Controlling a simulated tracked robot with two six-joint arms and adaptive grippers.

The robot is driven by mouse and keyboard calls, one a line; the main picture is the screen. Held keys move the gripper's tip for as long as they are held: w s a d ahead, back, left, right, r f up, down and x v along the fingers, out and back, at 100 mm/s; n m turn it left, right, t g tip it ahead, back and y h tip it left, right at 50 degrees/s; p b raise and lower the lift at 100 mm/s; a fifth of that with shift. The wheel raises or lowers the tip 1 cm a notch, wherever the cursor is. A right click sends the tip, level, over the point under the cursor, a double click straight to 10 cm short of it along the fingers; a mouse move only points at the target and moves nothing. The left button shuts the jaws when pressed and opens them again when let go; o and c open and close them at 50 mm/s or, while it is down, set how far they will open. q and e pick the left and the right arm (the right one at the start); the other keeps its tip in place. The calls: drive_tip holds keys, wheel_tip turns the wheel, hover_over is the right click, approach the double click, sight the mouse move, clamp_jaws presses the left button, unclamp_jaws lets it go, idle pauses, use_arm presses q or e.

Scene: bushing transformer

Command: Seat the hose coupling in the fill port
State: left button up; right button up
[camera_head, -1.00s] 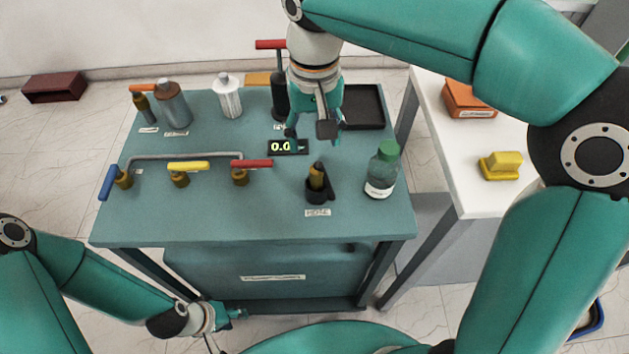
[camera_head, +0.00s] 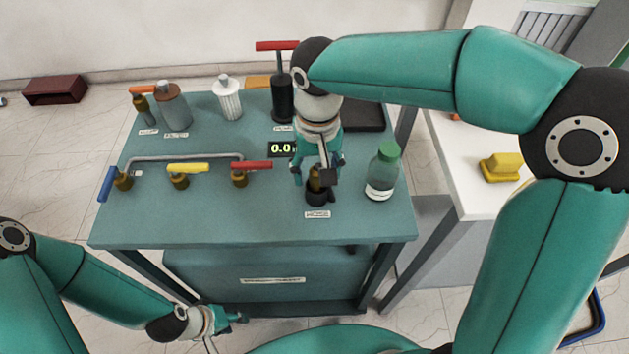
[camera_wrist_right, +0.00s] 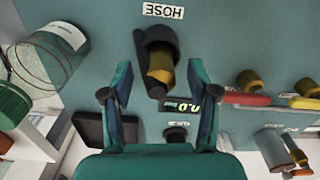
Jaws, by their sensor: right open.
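The brass-coloured hose coupling (camera_head: 315,179) stands in a black holder (camera_head: 318,197) behind the HOSE label (camera_head: 317,214). In the right wrist view the coupling (camera_wrist_right: 160,66) and holder (camera_wrist_right: 157,42) show just beyond the fingertips. My right gripper (camera_head: 318,172) is open and points down over the coupling, its fingers on either side of it in the head view. In the wrist view nothing is between the fingers (camera_wrist_right: 159,95). My left gripper (camera_head: 232,316) is low at the front, below the table top; its jaws are too small to read. I cannot tell which fitting is the fill port.
A green-capped bottle (camera_head: 383,172) stands close to the right of the holder. Valves with red (camera_head: 251,165), yellow (camera_head: 188,168) and blue (camera_head: 108,183) handles stand left along a pipe. A display (camera_head: 282,149) and a black pump (camera_head: 281,98) are behind. The table's front (camera_head: 230,225) is clear.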

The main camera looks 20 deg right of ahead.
clamp_jaws()
drive_tip(key=shift+r, duration=0.15)
